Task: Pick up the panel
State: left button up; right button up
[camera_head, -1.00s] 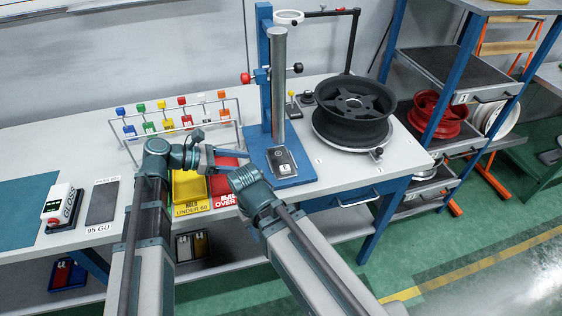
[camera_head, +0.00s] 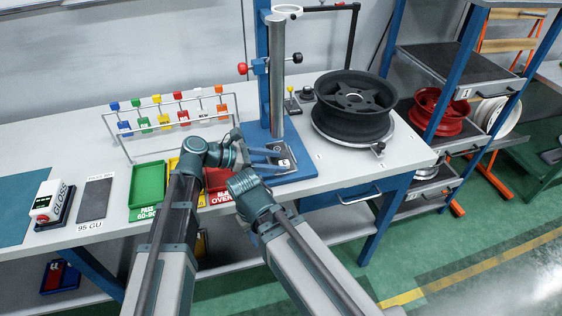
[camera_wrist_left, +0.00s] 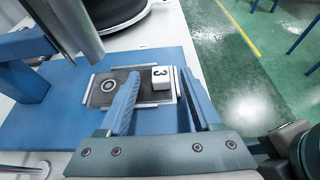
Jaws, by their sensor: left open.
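The panel (camera_head: 281,150) is a dark, flat plate lying on the blue base (camera_head: 300,172) of the test stand. In the left wrist view the panel (camera_wrist_left: 98,98) shows a round ring mark and small clips at its edges. A white block marked 3 (camera_wrist_left: 161,78) sits at its far end. My left gripper (camera_head: 282,158) is open over the base. In the wrist view its two blue fingers (camera_wrist_left: 161,74) are apart, one crossing in front of the panel and one near its right edge. Whether they touch it I cannot tell. My right gripper is not visible; only that arm's links show.
A metal column (camera_head: 278,80) rises behind the panel. A black wheel (camera_head: 353,105) sits on a turntable to the right. Green (camera_head: 148,183) and red (camera_head: 218,183) trays, a gloss meter (camera_head: 45,203) and a rack of coloured tags (camera_head: 170,125) are left. My right arm is close in front.

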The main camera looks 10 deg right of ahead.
aim_at(285, 162)
pick_arm(q)
jog(key=b+x, duration=0.1)
jog(key=x, duration=0.2)
jog(key=shift+f, duration=0.1)
grip_shut()
